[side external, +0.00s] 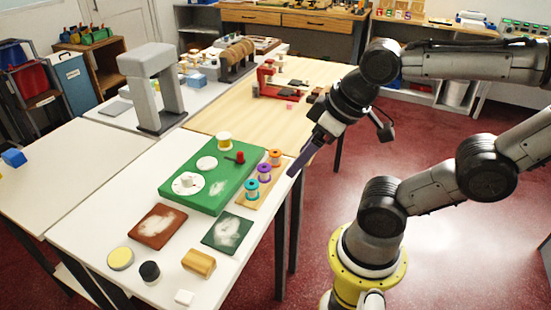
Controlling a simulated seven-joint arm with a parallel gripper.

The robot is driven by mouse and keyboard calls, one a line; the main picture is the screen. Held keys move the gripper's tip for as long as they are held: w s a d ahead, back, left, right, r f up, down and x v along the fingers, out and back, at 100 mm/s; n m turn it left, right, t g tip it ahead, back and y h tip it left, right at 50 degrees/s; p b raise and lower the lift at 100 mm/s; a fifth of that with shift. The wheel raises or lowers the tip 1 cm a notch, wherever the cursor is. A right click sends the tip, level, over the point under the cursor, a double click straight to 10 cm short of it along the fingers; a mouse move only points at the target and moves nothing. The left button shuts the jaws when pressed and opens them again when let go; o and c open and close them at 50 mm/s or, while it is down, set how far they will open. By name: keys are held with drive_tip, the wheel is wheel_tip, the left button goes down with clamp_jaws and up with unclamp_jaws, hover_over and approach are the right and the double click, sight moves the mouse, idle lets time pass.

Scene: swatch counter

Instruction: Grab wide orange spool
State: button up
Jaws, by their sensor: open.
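An orange spool (274,157) stands at the far end of a small wooden rack (245,204), at the right edge of a green board. A purple spool (264,172) and a teal spool (251,188) stand in the same row, nearer the camera. My gripper (292,174) points down and left, its dark blue finger part ending just right of the rack, close to the purple and orange spools in the picture. It appears empty and apart from them. The two fingers overlap from this side, so the gap between them is hidden.
The green board (180,203) carries white discs, a red-topped piece and a yellowish spool (224,141). A brown swatch (158,225), dark green swatch (228,233), wooden block (199,262) and round tins lie nearer. A grey arch (152,85) stands behind.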

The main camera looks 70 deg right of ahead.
drive_tip(key=shift+o, duration=0.5)
